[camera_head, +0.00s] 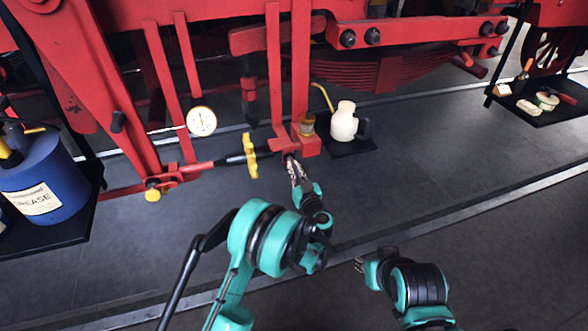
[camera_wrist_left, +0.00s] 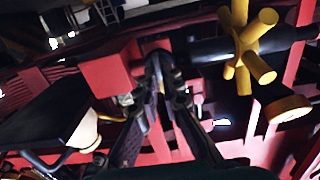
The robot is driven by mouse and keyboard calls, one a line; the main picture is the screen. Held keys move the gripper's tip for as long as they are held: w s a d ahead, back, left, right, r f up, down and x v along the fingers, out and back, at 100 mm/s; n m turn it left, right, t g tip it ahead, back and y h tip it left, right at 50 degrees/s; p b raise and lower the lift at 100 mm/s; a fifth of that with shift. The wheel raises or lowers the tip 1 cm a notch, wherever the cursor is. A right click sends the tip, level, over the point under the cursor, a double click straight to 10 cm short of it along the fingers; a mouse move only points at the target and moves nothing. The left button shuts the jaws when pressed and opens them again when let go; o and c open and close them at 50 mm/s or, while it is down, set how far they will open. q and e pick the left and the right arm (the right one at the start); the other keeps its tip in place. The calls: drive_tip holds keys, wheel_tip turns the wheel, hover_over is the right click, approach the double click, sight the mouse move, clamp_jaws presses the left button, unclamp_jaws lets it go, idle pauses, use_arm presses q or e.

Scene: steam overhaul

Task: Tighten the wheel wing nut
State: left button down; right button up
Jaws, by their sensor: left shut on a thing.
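A yellow wing nut (camera_head: 250,155) with several prongs sits on a dark rod left of the red block (camera_head: 307,146). In the left wrist view the nut (camera_wrist_left: 243,55) is at the upper right, apart from the fingers. My left gripper (camera_head: 291,160) is at the lower edge of the red block, right of the nut. In the left wrist view the left gripper (camera_wrist_left: 159,65) has its fingertips together at a dark round part beside the red block (camera_wrist_left: 108,70). The fingers hide much of that part. My right gripper (camera_head: 360,265) is low over the floor; its fingertips are too small to read.
A round gauge (camera_head: 202,121) hangs left of the nut. A cream oil can (camera_head: 343,124) stands on a dark mat behind the red block. A blue grease drum (camera_head: 40,185) stands at far left. A dark tray (camera_head: 562,108) holds small items at far right.

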use_arm(q)
drive_tip(key=c, duration=1.7)
unclamp_jaws()
drive_tip(key=v, duration=1.2)
